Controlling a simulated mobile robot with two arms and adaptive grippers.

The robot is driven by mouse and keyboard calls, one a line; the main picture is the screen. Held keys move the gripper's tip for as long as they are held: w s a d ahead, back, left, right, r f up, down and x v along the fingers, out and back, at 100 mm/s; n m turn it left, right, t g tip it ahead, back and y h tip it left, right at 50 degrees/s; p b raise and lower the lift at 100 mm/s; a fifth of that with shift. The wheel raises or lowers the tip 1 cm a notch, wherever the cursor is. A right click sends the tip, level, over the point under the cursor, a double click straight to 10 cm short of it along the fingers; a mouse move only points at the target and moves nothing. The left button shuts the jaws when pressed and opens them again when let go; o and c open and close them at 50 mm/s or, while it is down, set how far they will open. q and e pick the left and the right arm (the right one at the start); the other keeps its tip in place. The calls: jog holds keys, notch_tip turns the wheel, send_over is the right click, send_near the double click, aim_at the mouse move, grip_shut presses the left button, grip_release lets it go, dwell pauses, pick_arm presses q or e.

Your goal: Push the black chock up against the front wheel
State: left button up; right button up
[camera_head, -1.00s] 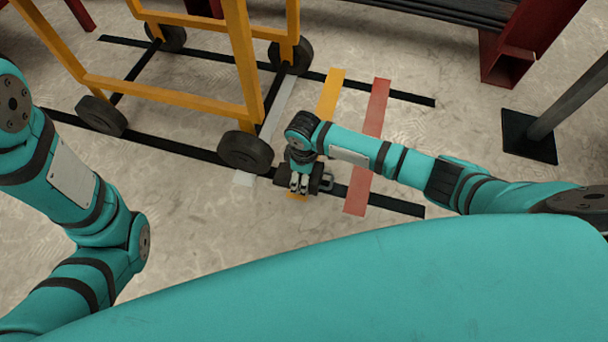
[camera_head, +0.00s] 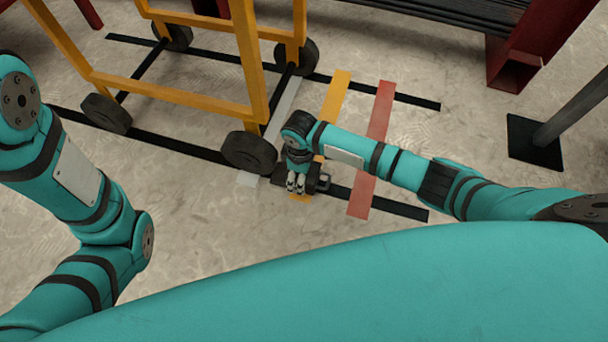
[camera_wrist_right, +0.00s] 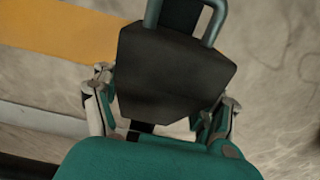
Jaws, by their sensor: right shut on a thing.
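The black chock (camera_head: 312,180) lies on the floor on the black line, just right of the front wheel (camera_head: 250,152) of the yellow cart. My right gripper (camera_head: 297,184) points down and is shut on the chock. In the right wrist view the chock (camera_wrist_right: 175,75) sits between the two fingers, with its grey-green handle (camera_wrist_right: 212,20) at the top. The chock's left end is very close to the wheel; I cannot tell whether they touch. My left arm shows at the left, but its gripper is out of view.
The yellow cart frame (camera_head: 170,95) stands on several black wheels. Yellow tape (camera_head: 336,98), red tape (camera_head: 380,110) and a pale strip (camera_head: 286,100) cross the floor lines. A grey post on a black plate (camera_head: 534,142) and a red steel beam (camera_head: 512,68) stand at the right.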

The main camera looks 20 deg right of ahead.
jog(key=shift+w+a, duration=0.6)
jog(key=shift+a, duration=0.3)
jog(key=shift+w+a, duration=0.15)
jog(key=shift+a, duration=0.05)
jog(key=shift+w+a+b, duration=0.2)
jog(key=shift+a+b, duration=0.15)
jog(key=o, duration=1.7)
jog(key=shift+w+a+r, duration=0.1)
jog(key=shift+a+r, duration=0.1)
jog(key=shift+r, duration=0.25)
jog(key=r, duration=1.1)
jog(key=shift+d, duration=0.25)
